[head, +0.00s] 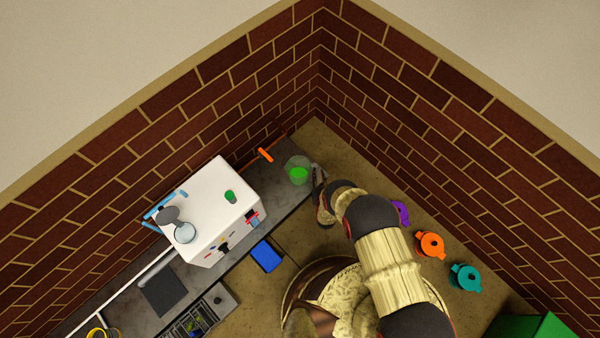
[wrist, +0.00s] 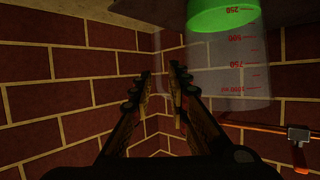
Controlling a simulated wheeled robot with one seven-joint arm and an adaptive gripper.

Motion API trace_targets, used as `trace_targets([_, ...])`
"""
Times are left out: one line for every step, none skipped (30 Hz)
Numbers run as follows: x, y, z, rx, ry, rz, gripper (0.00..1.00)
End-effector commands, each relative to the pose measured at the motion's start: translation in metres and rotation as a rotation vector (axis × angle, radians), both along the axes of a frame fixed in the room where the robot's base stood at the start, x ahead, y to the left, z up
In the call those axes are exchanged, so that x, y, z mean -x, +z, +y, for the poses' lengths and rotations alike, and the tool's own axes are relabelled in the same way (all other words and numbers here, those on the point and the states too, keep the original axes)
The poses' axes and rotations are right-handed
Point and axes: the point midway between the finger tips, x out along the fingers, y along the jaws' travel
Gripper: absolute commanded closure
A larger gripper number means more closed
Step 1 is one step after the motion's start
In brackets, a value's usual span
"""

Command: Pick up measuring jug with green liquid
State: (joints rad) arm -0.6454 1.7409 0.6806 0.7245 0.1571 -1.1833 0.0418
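The measuring jug (head: 298,162) is clear, with green liquid (head: 299,176) in it. It stands on the grey counter near the brick corner in the head view. In the wrist view the jug (wrist: 240,75) fills the upper right, with red volume marks and the green at the top edge. My gripper (head: 319,180) is just right of the jug in the head view. In the wrist view my gripper (wrist: 163,75) has its two fingers apart, with a gap between the tips. A faint clear part of the jug shows near the fingertips; I cannot tell whether it lies between them.
A white machine (head: 208,212) with a green item on top stands left of the jug. An orange-handled tool (head: 265,155) lies behind the jug. Purple (head: 401,213), orange (head: 430,244) and teal (head: 465,277) pieces lie right of my arm. Brick walls (head: 318,75) close off the corner.

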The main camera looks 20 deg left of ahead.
Motion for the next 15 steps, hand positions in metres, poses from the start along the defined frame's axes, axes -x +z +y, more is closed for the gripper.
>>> trace_targets([-0.003,-0.002,0.001,0.0,0.0,-0.001,0.83])
trace_targets([-0.005,-0.003,0.002,0.0,0.0,-0.001,0.83])
trace_targets([-0.009,-0.004,0.004,-0.001,0.0,-0.003,0.83])
trace_targets([-0.013,-0.005,0.006,-0.002,-0.001,-0.002,0.83])
trace_targets([-0.016,-0.007,0.007,-0.002,-0.001,-0.002,0.83])
trace_targets([-0.021,-0.009,0.009,-0.001,-0.001,-0.001,0.83])
trace_targets([-0.025,-0.01,0.011,-0.001,-0.001,-0.001,0.83])
trace_targets([-0.029,-0.012,0.013,-0.001,-0.002,-0.002,0.83])
trace_targets([-0.034,-0.015,0.015,0.0,-0.002,-0.001,0.83])
trace_targets([-0.036,-0.016,0.017,0.001,-0.002,0.0,0.83])
trace_targets([-0.039,-0.017,0.018,0.001,-0.002,0.0,0.83])
trace_targets([-0.041,-0.018,0.019,0.0,-0.001,0.0,0.83])
trace_targets([-0.042,-0.018,0.02,0.0,-0.001,0.0,0.83])
trace_targets([-0.043,-0.017,0.02,0.0,-0.001,0.0,0.83])
trace_targets([-0.043,-0.017,0.02,0.002,-0.001,0.0,0.83])
